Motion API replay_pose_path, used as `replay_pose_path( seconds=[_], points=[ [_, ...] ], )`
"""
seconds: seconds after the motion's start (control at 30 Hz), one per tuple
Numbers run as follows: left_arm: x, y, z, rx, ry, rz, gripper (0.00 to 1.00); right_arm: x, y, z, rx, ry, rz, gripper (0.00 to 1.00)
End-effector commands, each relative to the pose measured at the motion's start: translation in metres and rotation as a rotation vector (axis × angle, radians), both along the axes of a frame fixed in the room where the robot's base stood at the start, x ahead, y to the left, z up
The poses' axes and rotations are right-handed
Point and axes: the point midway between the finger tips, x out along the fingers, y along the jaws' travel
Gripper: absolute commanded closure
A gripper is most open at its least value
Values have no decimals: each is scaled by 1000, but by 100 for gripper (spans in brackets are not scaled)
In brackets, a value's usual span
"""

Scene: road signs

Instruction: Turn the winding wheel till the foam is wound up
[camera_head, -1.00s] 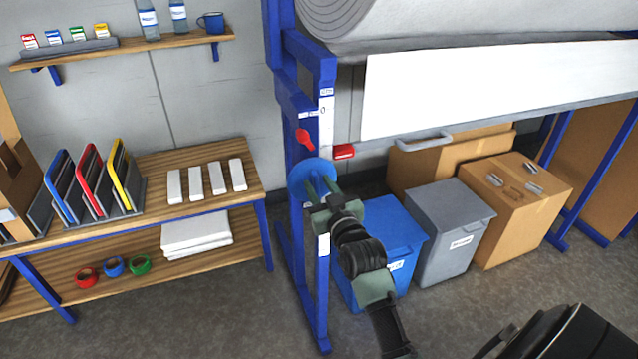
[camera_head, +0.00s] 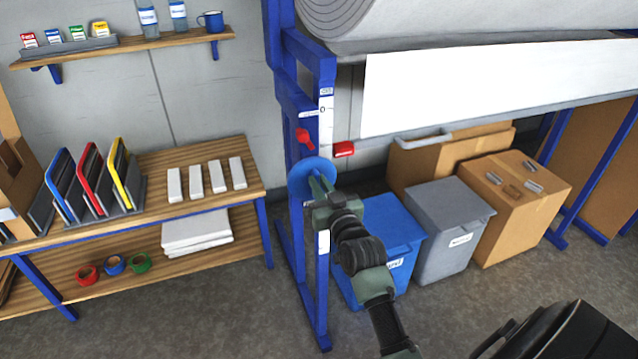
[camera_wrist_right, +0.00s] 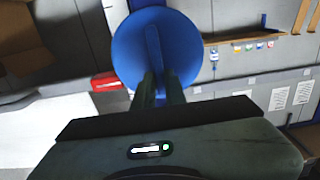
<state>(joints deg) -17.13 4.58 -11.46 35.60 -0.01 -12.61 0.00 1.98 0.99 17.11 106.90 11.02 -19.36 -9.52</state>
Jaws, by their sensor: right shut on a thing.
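The winding wheel (camera_head: 301,178) is a blue disc on the blue frame post. In the right wrist view the wheel (camera_wrist_right: 185,50) faces me, with a raised blue bar (camera_wrist_right: 153,50) across it. My right gripper (camera_head: 319,187) is at the wheel, its fingers shut on this bar; the fingers (camera_wrist_right: 160,88) partly hide its lower end. The foam is a thick pale roll (camera_head: 460,18) at the top of the frame. A white sheet (camera_head: 500,85) hangs below it, with a grey handle (camera_head: 424,139) under its lower edge. My left gripper is not in view.
A red lever (camera_head: 305,138) and a red block (camera_head: 343,149) sit near the wheel. A blue bin (camera_head: 392,232), a grey bin (camera_head: 448,220) and cardboard boxes (camera_head: 520,200) stand below the sheet. A wooden bench (camera_head: 150,200) stands left, with free floor in front.

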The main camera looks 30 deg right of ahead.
Motion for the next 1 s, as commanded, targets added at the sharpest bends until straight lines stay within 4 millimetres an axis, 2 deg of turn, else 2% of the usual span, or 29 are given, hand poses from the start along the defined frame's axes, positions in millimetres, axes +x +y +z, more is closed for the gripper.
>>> replay_pose_path(
  seconds=[0.4,1.0],
  points=[
    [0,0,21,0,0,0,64,-2,-8,0,353,-82,-1,100],
    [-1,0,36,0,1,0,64,-4,-17,-9,906,-215,0,100]
  ],
)
